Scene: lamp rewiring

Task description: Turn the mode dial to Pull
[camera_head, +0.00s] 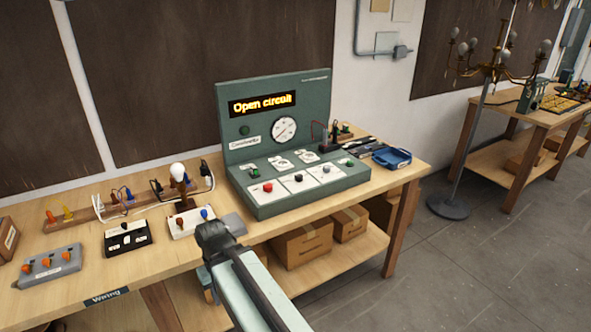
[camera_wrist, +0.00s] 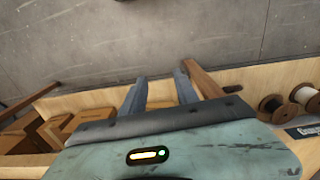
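A green test console (camera_head: 325,85) stands on the workbench, its display (camera_head: 262,104) reading "Open circuit". A small green round knob (camera_head: 244,130) sits on its upright face, above a white label (camera_head: 245,142) that seems to read "Continuity". I cannot tell for sure that this knob is the mode dial. A round gauge (camera_head: 284,130) is to its right. My gripper (camera_wrist: 160,80) is open and empty in the wrist view, its two grey-blue fingers apart, above the bench's lower shelf and floor. In the head view my arm is in front of the bench, below and left of the console; the fingers are hidden.
The sloped console front carries red, black and green knobs (camera_head: 267,187). Left of it are a bulb (camera_head: 178,172), small switch boxes (camera_head: 128,237) and cords. A blue tray (camera_head: 392,157) lies to the right.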

